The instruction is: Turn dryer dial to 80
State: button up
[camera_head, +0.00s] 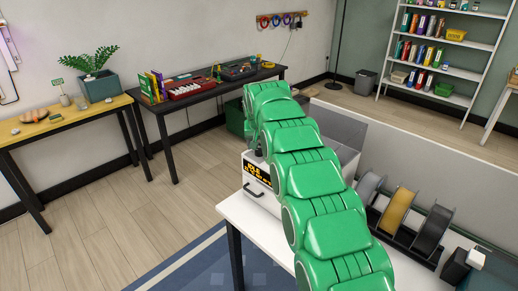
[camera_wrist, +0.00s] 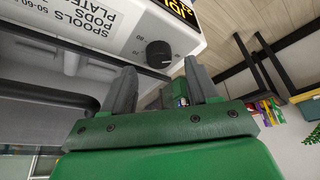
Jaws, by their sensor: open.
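The dryer (camera_head: 262,200) is a white box on the white table in the head view, partly hidden behind my green arm. In the wrist view its white front panel (camera_wrist: 105,15) shows tilted, with printed lines for spools, pods and plate. The round black dial (camera_wrist: 159,54) sits on that panel, with small numbers around it. I cannot tell where its pointer stands. My gripper (camera_wrist: 160,68) is open, its two grey fingers pointing at the panel on either side of the dial. The dial appears between the fingertips, and no contact is visible. In the head view my arm hides the dial.
The dryer's yellow display (camera_head: 258,171) is lit above a dark handle. Filament spools (camera_head: 397,210) stand on a rack to the right of my arm. A black table (camera_head: 205,96) and a yellow-topped table (camera_head: 60,124) stand at the left.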

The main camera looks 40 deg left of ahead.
aim_at(259, 150)
jog(key=shift+x, duration=1.55)
jog(key=c, duration=1)
jog(key=shift+f+m+h, duration=0.1)
jog(key=shift+m+h, duration=0.2)
jog(key=shift+m, duration=0.4)
jog(key=shift+s+a+m+t+h, duration=0.1)
jog(key=shift+m+t+h, duration=0.35)
jog(key=shift+m, duration=1.15)
jog(key=o, duration=1)
